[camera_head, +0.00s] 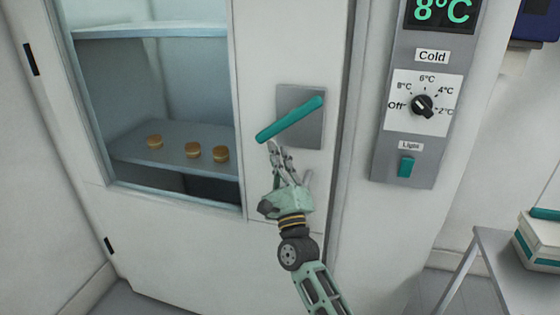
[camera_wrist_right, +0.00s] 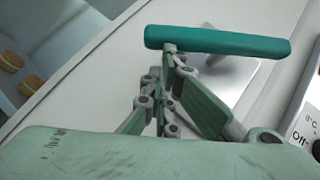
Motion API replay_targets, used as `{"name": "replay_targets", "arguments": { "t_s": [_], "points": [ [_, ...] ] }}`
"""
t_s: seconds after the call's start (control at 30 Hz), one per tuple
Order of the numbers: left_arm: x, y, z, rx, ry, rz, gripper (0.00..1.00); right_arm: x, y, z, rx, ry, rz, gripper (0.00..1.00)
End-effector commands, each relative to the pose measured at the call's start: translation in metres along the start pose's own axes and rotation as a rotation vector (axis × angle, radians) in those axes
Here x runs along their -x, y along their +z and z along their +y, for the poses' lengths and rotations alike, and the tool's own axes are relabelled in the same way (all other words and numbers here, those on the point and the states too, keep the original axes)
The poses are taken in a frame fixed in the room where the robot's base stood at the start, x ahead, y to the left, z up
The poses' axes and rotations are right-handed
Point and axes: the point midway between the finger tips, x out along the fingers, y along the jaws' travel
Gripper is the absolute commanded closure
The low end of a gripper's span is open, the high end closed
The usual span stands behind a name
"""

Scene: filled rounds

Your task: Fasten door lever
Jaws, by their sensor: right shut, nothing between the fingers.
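The door lever (camera_head: 292,118) is a teal bar on a grey plate (camera_head: 314,133) on the white cabinet door (camera_head: 262,40). It is tilted, its left end lower than its right. My right gripper (camera_head: 275,148) is shut and empty just below the lever's lower left end. In the right wrist view the lever (camera_wrist_right: 225,43) lies across the top of the picture, and the tips of my right gripper (camera_wrist_right: 172,50) are at its left part. I cannot tell whether they touch it. My left gripper is not in view.
A window in the door shows several round brown items (camera_head: 193,151) on a shelf. A control panel (camera_head: 405,155) with a display, a dial and a teal light switch (camera_head: 406,167) is to the right. A table (camera_head: 495,262) bearing a white and teal box (camera_head: 540,240) stands at the lower right.

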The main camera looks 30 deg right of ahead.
Motion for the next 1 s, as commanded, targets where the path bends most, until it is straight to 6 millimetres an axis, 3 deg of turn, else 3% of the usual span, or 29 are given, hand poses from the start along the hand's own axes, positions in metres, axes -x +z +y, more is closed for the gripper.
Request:
{"name": "replay_targets", "arguments": {
  "t_s": [0.3, 1.0],
  "points": [
    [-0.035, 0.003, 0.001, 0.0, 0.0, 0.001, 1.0, -0.011, 0.012, 0.013, -0.095, -0.094, -0.003, 1.0],
    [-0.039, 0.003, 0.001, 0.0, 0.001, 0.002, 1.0, -0.043, 0.043, 0.021, -0.089, -0.09, -0.001, 1.0]
  ]
}}
